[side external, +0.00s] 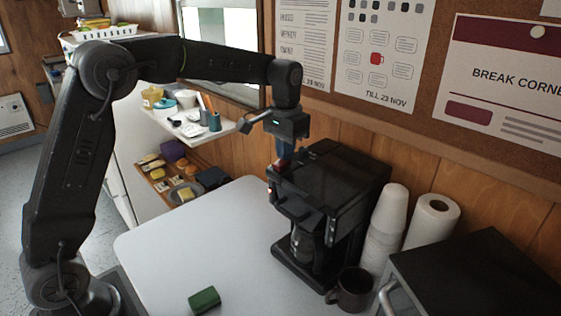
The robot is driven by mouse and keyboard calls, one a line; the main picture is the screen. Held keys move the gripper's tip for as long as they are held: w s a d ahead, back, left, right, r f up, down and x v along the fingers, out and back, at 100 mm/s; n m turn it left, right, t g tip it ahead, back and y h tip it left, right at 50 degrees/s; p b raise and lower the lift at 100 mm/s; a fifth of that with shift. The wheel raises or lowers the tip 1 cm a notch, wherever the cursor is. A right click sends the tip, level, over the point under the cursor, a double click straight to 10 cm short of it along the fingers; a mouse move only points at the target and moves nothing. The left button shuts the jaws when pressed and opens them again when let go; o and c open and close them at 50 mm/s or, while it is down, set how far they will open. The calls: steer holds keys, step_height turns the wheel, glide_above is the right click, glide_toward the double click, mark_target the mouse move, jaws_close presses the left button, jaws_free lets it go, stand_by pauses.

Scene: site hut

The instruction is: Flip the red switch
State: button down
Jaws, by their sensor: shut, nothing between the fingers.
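A black coffee maker (330,185) stands on the white table, with a glass jug (303,243) in its lower part. My gripper (285,156) points down at this corner, shut and empty. Its tips are at or very near the machine; contact is not clear.
A stack of white cups (384,230), a paper roll (433,222), a dark mug (351,291) and a black box-shaped appliance (480,275) crowd the right. A green block (204,300) lies at the table front. The white table (200,250) is clear left of the machine.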

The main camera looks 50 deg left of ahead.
steer(key=shift+f, duration=0.3)
steer(key=shift+r, duration=3.55)
